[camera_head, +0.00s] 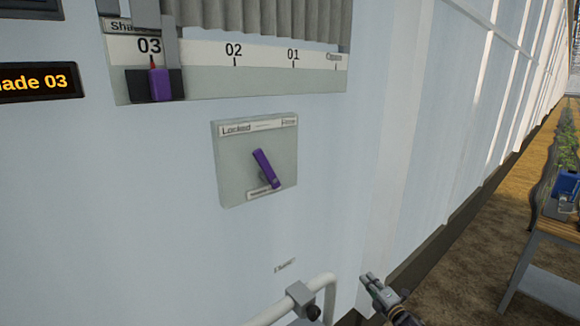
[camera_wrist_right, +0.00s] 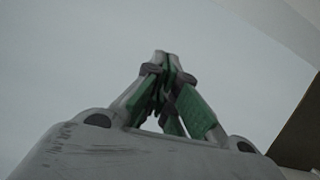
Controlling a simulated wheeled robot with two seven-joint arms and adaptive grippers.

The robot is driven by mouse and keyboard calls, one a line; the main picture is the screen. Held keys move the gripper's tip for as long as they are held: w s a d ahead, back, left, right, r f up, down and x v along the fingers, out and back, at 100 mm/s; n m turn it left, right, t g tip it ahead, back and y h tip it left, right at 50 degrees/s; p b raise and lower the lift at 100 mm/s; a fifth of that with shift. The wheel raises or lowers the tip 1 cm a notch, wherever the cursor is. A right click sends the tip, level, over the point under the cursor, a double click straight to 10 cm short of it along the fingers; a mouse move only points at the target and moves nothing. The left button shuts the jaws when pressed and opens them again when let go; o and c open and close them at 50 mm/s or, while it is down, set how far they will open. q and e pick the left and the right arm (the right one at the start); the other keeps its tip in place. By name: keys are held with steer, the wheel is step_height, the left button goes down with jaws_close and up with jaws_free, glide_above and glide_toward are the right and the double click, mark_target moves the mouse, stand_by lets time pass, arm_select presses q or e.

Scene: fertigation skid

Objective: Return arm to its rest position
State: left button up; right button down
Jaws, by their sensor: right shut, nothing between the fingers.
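My right gripper (camera_head: 372,280) is at the lower middle right of the head view, in front of the pale wall near its corner. Its fingers are together with nothing between them. In the right wrist view its grey and green fingers (camera_wrist_right: 165,62) meet at the tips before a plain pale surface. It is below and to the right of the purple lever (camera_head: 265,168) and apart from it. My left gripper is not in the head view.
The lever sits on a grey plate (camera_head: 230,180) marked "Locked" at its left. Above is a shade scale with a purple slider (camera_head: 160,84) at 03. A white pipe rail (camera_head: 318,284) stands just left of my right gripper. A bench (camera_head: 552,230) with plants is at right.

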steer(key=s+f+m+g+h+p, duration=0.45)
steer(key=s+f+m, duration=0.75)
steer(key=s+f, duration=1.8)
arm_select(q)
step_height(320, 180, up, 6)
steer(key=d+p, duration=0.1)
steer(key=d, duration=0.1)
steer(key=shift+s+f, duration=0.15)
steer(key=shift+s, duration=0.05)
arm_select(e)
steer(key=s+a+f+m+g, duration=0.1)
steer(key=s+f+m+g, duration=0.2)
steer(key=s, duration=1)
steer(key=s+a+f+m+g+h, duration=0.1)
steer(key=s+f+g, duration=0.3)
steer(key=s, duration=0.8)
steer(key=s+a+f+m+g, duration=0.1)
steer(key=s+f+m+g, duration=0.3)
steer(key=s, duration=0.9)
step_height(320, 180, down, 2)
steer(key=shift+s+a+f+m+h, duration=0.25)
steer(key=shift+s+a+m+h, duration=0.05)
steer(key=shift+a+h, duration=0.05)
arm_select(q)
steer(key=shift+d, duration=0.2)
arm_select(e)
steer(key=shift+g, duration=0.25)
